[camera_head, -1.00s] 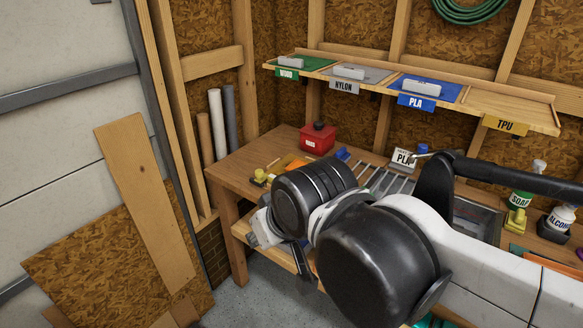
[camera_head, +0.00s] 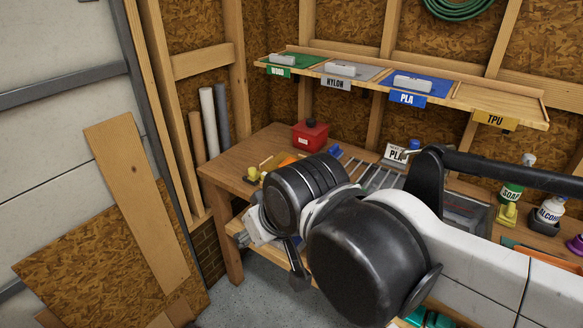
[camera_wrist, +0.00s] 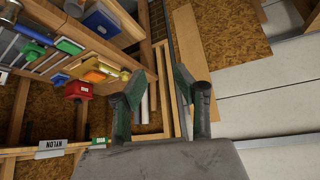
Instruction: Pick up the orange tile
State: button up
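The orange tile (camera_head: 287,161) lies flat on the left part of the wooden workbench, partly hidden by my arm in the head view. In the wrist view an orange patch (camera_wrist: 95,76) beside the red box looks like the same tile, seen small. My gripper (camera_wrist: 157,76) is open with nothing between its fingers. It is well away from the tile, and the gap between its fingers faces wood boards and the wall. In the head view my arm hides most of the gripper.
A red box (camera_head: 310,135) stands behind the tile. A small yellow item (camera_head: 254,174) is at its left. The workbench (camera_head: 232,170) also holds a rod rack, a PLA sign (camera_head: 396,153) and bottles. A labelled shelf (camera_head: 515,110) hangs above. Boards lean at the left.

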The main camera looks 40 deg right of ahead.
jog(key=o, duration=1.4)
